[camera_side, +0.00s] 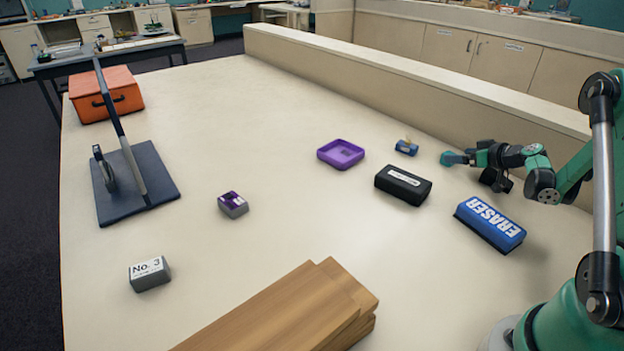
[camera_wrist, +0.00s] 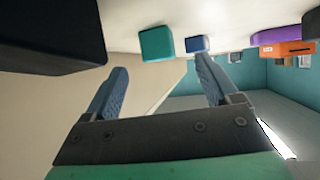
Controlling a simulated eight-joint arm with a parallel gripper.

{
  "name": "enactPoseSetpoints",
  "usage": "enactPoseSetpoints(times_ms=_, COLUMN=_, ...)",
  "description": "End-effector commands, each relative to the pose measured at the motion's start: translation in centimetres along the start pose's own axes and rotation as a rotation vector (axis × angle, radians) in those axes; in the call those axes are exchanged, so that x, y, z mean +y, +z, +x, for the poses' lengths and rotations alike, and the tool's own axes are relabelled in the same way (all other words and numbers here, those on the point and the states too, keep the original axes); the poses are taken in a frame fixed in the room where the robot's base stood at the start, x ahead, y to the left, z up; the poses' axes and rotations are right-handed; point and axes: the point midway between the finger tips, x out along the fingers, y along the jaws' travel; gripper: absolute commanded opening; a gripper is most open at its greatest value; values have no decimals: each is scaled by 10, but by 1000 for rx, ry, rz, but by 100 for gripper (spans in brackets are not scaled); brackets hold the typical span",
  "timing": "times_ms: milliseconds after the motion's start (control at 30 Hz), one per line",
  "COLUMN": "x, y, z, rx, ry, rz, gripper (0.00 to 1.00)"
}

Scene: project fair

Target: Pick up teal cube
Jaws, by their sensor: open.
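The teal cube (camera_wrist: 157,44) shows in the wrist view, which looks upside down, near the upper middle. It lies ahead of my gripper (camera_wrist: 160,68), between the lines of its two blue fingers, and looks apart from them. My gripper is open and nothing shows between the fingers. In the side view, my gripper (camera_side: 456,158) is low over the table at the right, facing left.
A small blue block (camera_side: 405,147) sits just beyond, near a purple tray (camera_side: 340,153). A black eraser (camera_side: 403,185) and a blue eraser (camera_side: 489,224) lie on the near side. The low wall (camera_side: 420,85) runs behind.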

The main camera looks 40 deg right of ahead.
Motion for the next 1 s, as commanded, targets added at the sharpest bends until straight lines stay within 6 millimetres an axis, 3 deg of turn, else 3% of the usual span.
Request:
enactPoseSetpoints(times_ms=200, x=0, y=0, z=27, rx=0, ry=-1, rz=0, gripper=81)
enactPoseSetpoints(times_ms=533, x=0, y=0, z=32, rx=-1, ry=1, rz=1, gripper=81)
enactPoseSetpoints(times_ms=567, x=-1, y=0, z=32, rx=-1, ry=1, rz=1, gripper=76)
enactPoseSetpoints(times_ms=833, x=-1, y=0, z=32, rx=-1, ry=1, rz=1, gripper=0)
enactPoseSetpoints(times_ms=1000, x=-1, y=0, z=32, rx=-1, ry=0, rz=1, gripper=0)
